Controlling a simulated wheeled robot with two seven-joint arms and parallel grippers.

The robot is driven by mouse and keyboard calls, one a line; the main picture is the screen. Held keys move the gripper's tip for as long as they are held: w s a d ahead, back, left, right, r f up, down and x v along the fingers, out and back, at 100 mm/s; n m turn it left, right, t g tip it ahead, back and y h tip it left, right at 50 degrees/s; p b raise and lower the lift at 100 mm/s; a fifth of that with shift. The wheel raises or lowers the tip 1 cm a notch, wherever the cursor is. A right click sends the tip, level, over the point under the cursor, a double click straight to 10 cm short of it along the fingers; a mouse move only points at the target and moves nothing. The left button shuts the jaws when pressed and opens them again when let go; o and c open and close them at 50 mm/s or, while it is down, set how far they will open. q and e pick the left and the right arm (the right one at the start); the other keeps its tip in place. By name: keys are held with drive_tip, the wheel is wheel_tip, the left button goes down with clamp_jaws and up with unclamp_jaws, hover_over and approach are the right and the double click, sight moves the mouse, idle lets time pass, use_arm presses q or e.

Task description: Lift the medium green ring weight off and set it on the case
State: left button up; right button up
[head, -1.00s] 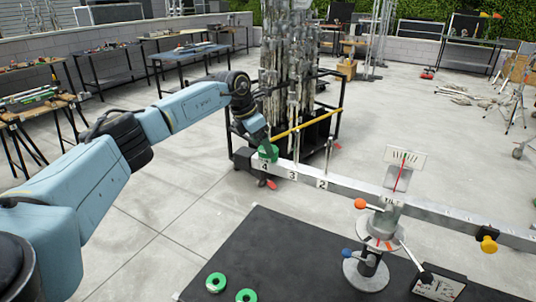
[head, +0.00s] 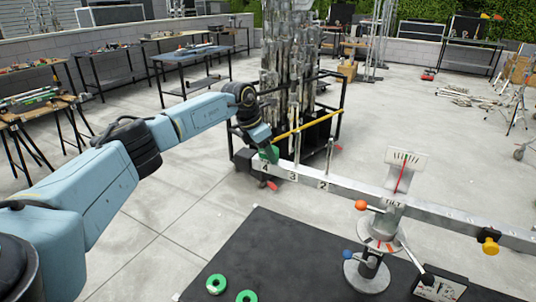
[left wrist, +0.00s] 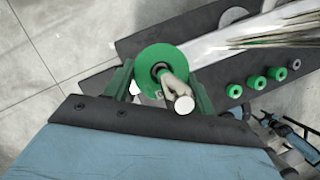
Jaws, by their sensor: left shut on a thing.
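The medium green ring weight (left wrist: 151,58) is around a metal peg (left wrist: 174,91) near the beam's left end. My left gripper (left wrist: 160,92) is shut on this ring, one finger on each side, and the peg rises through the hole between them. In the head view, the ring (head: 269,154) is partly hidden by my left gripper (head: 264,143), above the number 4 on the pale beam (head: 345,186). The dark flat top (head: 285,255), which may be the case, lies below the beam. My right gripper is not in view.
Two green rings (head: 216,284) (head: 246,296) lie on the dark top; the left wrist view shows several rings in a row (left wrist: 256,82). Bare pegs (head: 330,158) stand on the beam. A tilt gauge (head: 403,170) is at its pivot. A black cart (head: 340,110) with poles stands behind.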

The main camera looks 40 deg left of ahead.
use_arm(q)
drive_tip(key=shift+r, duration=0.2)
drive_tip(key=shift+w+r, duration=0.1)
drive_tip(key=shift+r, duration=0.6)
wheel_tip(320, 180, up, 30)
drive_tip(key=p, duration=1.6)
drive_tip(key=shift+p, duration=0.4)
drive_tip(key=shift+d+f, duration=0.1)
drive_tip(key=shift+f, duration=0.05)
